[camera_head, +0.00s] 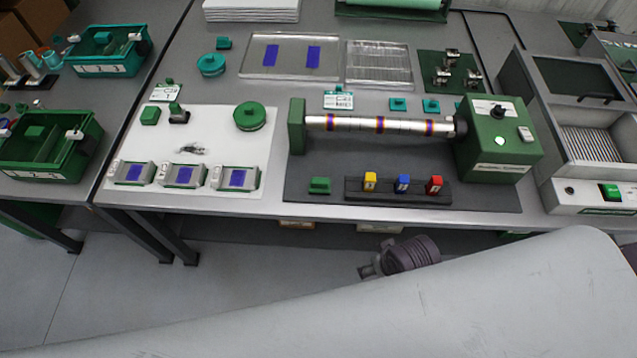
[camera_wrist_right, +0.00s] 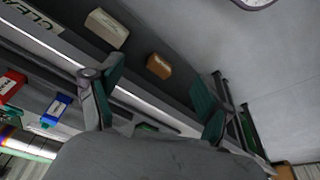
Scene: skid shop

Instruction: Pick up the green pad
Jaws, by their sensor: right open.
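A small green block (camera_head: 320,186), which may be the green pad, lies on the dark mat near the table's front edge. Another small green block (camera_head: 150,116) sits on the white mat to the left, so I cannot tell for sure which is meant. My right gripper (camera_wrist_right: 155,75) is open and empty in the right wrist view, its two dark green fingers spread apart. A bit of green (camera_wrist_right: 146,127) shows low between them, apart from the fingers and partly hidden by my wrist. My left gripper is not in view.
A dark rack with yellow (camera_head: 370,182), blue (camera_head: 402,184) and red (camera_head: 434,186) blocks stands right of the green block. A roller (camera_head: 380,125) with a green motor box (camera_head: 497,140) lies behind. Boxes (camera_wrist_right: 107,28) show beyond the table edge.

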